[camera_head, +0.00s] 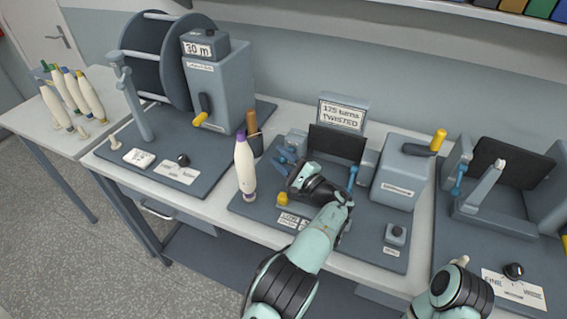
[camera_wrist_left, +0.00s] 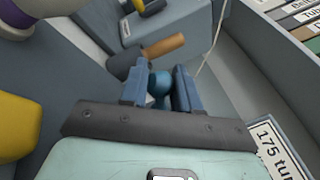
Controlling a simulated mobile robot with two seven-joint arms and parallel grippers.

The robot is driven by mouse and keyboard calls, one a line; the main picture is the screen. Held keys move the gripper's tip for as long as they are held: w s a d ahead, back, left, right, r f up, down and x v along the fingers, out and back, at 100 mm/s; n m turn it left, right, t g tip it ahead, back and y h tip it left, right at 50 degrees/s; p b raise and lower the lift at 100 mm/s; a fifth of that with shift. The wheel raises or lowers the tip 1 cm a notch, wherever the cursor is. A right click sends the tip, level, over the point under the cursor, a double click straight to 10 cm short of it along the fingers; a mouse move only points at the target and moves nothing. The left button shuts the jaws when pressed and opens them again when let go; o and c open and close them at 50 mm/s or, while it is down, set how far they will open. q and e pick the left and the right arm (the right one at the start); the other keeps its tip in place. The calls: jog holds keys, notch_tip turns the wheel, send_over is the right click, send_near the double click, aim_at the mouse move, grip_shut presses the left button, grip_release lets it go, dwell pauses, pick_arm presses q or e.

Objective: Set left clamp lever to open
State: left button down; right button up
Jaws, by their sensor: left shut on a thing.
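My left gripper (camera_head: 283,158) reaches over the base of the twisting device (camera_head: 384,252) to its left clamp. Its blue fingers are closed around the blue round knob of the left clamp lever (camera_wrist_left: 160,82), seen in the left wrist view between the fingertips (camera_wrist_left: 160,90). The fingers and the gripper body hide most of the lever and clamp in the head view, so I cannot tell its setting. The right clamp has a blue lever (camera_head: 352,177) standing upright. My right arm shows at the lower right, but its gripper is out of view.
A cream bobbin (camera_head: 245,168) with a purple tip stands upright just left of my left gripper. A brown wooden handle (camera_head: 252,122) rises behind it. A crank box (camera_head: 402,172) stands to the right. A sign (camera_head: 341,114) reading 175 turns stands behind. Several bobbins (camera_head: 75,92) stand far left.

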pick_arm(q)
jog(key=shift+f+n, duration=0.3)
jog(key=shift+f, duration=0.1)
jog(key=shift+r, duration=0.1)
pick_arm(e)
jog(key=shift+s+f, duration=0.2)
jog(key=shift+f, duration=0.4)
pick_arm(q)
jog(key=c, duration=0.8)
grip_release()
jog(key=shift+r, duration=0.1)
jog(key=b+v, duration=0.1)
jog(key=v, duration=0.6)
jog(key=shift+s+d, duration=0.15)
jog(key=shift+d, duration=0.15)
pick_arm(e)
jog(key=shift+s+f, duration=0.25)
jog(key=shift+f, duration=0.35)
